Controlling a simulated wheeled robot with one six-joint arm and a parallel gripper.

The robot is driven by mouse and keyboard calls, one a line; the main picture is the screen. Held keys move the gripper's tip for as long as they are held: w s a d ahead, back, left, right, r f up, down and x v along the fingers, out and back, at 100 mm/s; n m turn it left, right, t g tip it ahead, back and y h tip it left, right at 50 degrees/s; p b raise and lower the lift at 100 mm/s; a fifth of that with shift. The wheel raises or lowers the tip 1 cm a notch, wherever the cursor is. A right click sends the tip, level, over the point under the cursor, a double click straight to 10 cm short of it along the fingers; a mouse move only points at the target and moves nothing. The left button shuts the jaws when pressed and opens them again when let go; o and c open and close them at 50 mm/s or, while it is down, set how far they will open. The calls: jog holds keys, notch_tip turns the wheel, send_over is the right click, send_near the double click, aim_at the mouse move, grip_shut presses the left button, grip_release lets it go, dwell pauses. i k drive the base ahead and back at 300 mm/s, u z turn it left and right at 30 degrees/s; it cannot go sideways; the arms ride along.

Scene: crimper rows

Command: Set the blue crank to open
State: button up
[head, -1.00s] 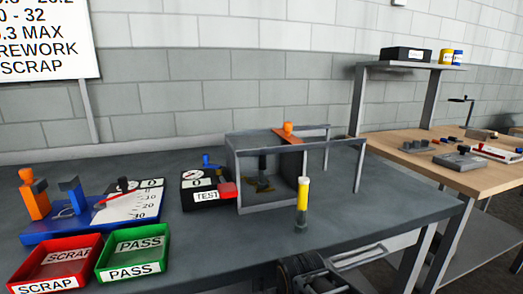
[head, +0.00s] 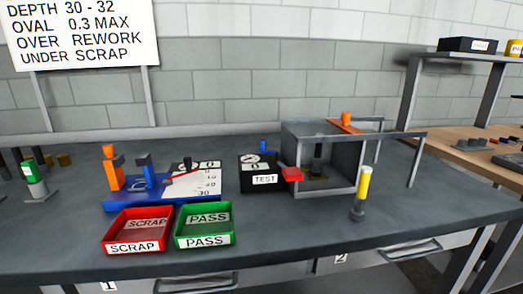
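A small blue crank-like handle (head: 265,147) stands on top of the black TEST box (head: 262,176), beside its round dial. It is too small to tell which way it is set, and no open mark can be read. Another blue part, an upright with a block on top (head: 147,166), stands on the blue gauge base (head: 140,202) to the left. My gripper is not in view, and nothing touches either blue part.
A grey frame guard (head: 300,141) with an orange-topped bar stands right of the TEST box. A yellow-topped post (head: 363,187) stands before it. The red SCRAP tray (head: 137,247) and green PASS tray (head: 205,240) sit near the front edge. The bench's right front is clear.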

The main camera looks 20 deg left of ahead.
aim_at(275, 154)
jog(key=z, duration=0.1)
jog(key=k, duration=0.35)
jog(key=u, duration=1.1)
